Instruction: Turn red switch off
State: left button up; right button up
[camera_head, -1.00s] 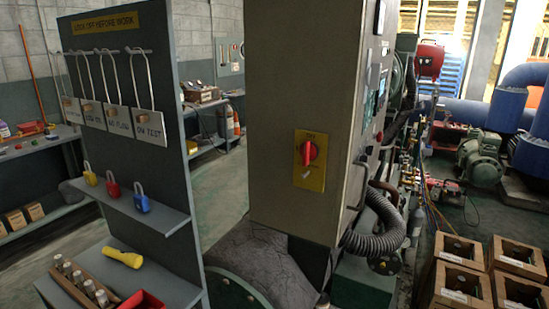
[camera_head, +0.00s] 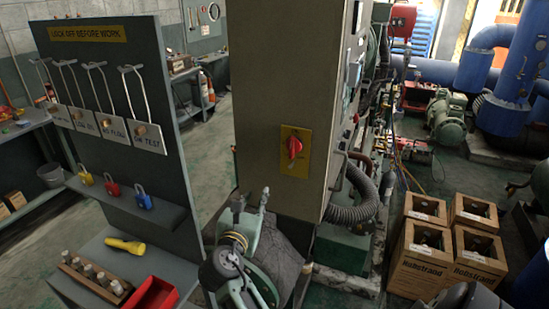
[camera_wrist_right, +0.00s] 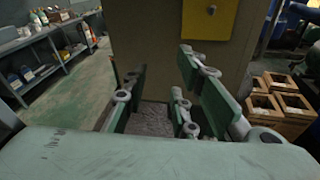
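The red switch (camera_head: 294,147) is a rotary knob on a yellow plate (camera_head: 286,168), mounted on the side of a tall grey-beige cabinet (camera_head: 285,90). Its handle looks close to upright. My right gripper (camera_head: 251,199) is below and left of the plate, apart from it and pointing up toward the cabinet. In the right wrist view its green fingers (camera_wrist_right: 160,78) stand apart with nothing between them. That view shows only the lower part of the yellow plate (camera_wrist_right: 222,20), above the fingers; the red knob is out of frame. My left gripper is not in view.
A grey lockout board (camera_head: 105,80) with hanging tags stands at left. Its shelves hold padlocks (camera_head: 113,189), a yellow flashlight (camera_head: 125,245) and a red tray (camera_head: 150,297). A corrugated hose (camera_head: 355,200) runs beside the cabinet's right side. Several cardboard boxes (camera_head: 420,245) stand at right.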

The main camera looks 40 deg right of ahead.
aim_at(290, 149)
jog(key=s+d+r+g+h+p, duration=0.1)
jog(key=s+d+r+g+h, duration=0.25)
jog(key=r, duration=0.75)
jog(key=shift+t+y, duration=0.25)
jog(key=shift+t, duration=0.6)
jog(key=b+x, duration=0.1)
jog(key=x, duration=0.1)
jog(key=b+x, duration=0.1)
jog(key=x, duration=0.2)
jog(key=b+x, duration=0.1)
jog(key=x, duration=0.2)
jog(key=shift+s+d+f, duration=0.1)
jog(key=shift+s+d, duration=0.2)
jog(key=shift+d, duration=0.1)
jog(key=shift+c, duration=0.9)
grip_shut()
